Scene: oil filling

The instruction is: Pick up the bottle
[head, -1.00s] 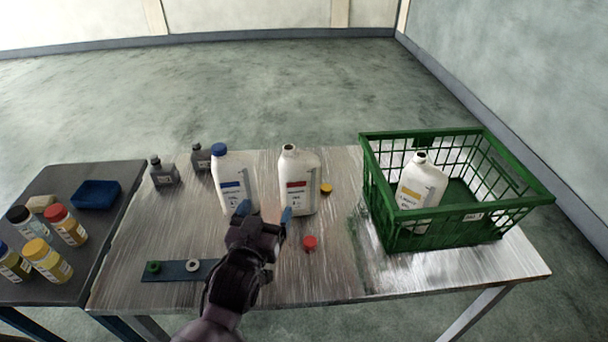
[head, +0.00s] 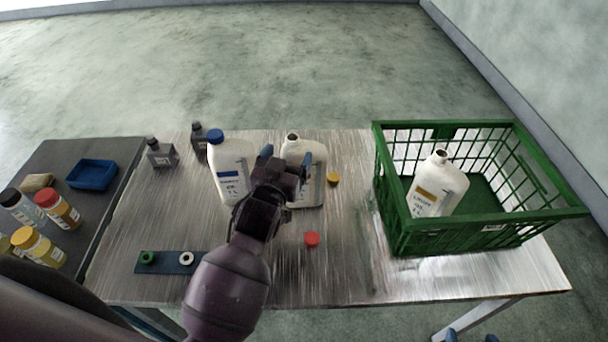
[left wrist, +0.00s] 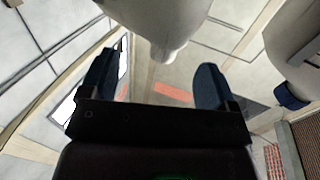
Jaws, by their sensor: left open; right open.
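A white bottle (head: 317,157) with an open neck and no cap stands on the metal table, partly hidden behind my left gripper (head: 286,158). My left gripper is open and empty, its blue fingertips over the near side of that bottle. In the left wrist view the bottle's neck (left wrist: 166,42) shows at the top, between and beyond the fingers; I cannot tell whether they touch it. A white bottle with a blue cap (head: 228,172) stands just left. Another uncapped white bottle (head: 438,186) with a yellow label is in the green crate. Blue tips of my right gripper (head: 471,336), open, show at the bottom edge.
The green crate (head: 480,235) takes the table's right side. A red cap (head: 312,239) and a yellow cap (head: 333,179) lie on the table (head: 345,265). A plate (head: 170,262) holds two rings. Small grey bottles (head: 161,153) stand at back left. A dark side table (head: 75,165) holds jars and a blue tray (head: 92,174).

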